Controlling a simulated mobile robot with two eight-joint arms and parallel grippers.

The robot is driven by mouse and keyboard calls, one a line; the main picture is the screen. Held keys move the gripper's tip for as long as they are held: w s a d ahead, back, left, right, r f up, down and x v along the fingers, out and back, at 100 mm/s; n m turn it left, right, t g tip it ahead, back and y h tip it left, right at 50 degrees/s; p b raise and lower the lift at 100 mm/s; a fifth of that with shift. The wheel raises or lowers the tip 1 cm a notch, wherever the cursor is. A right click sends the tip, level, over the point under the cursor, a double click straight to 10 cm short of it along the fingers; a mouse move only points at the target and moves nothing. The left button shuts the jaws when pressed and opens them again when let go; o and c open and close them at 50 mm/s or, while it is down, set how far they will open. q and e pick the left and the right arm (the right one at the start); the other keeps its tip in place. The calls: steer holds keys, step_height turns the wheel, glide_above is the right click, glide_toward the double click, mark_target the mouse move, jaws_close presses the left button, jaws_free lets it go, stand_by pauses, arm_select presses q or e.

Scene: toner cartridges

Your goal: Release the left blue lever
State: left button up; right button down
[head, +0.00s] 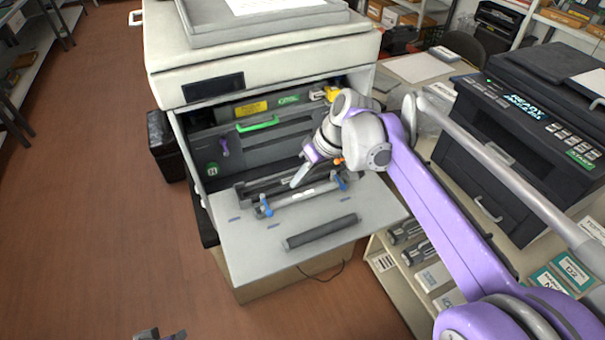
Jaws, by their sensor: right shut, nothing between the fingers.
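The left blue lever (264,206) stands at the left end of a grey unit with a light bar (305,194) on the open front panel of the printer. A second blue lever (340,181) is at the unit's right end. My right gripper (298,181) is shut and empty, pointing down and left above the unit, between the two levers and to the right of the left one. I cannot tell whether its tips touch the unit. A dark part at the bottom edge (160,335) looks like the tip of my left gripper, mostly cut off.
The open printer (260,60) has a green handle (257,124) and a purple lever (224,146) inside. A dark cylinder (321,231) lies on the fold-down panel (240,255). A dark printer (520,140) stands on the right table. Floor at left is clear.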

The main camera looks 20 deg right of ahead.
mark_target(267, 208)
steer(key=x, duration=0.5)
steer(key=shift+a+f, duration=0.25)
steer(key=shift+f, duration=0.1)
steer(key=shift+s+a+f, duration=0.15)
steer(key=shift+a+f, duration=0.1)
steer(key=shift+a, duration=0.2)
steer(key=shift+s+a+f, duration=0.15)
steer(key=shift+a+f, duration=0.1)
steer(key=shift+a, duration=0.25)
steer(key=shift+s+a+f, duration=0.15)
steer(key=shift+a+f, duration=0.2)
steer(key=shift+a, duration=0.1)
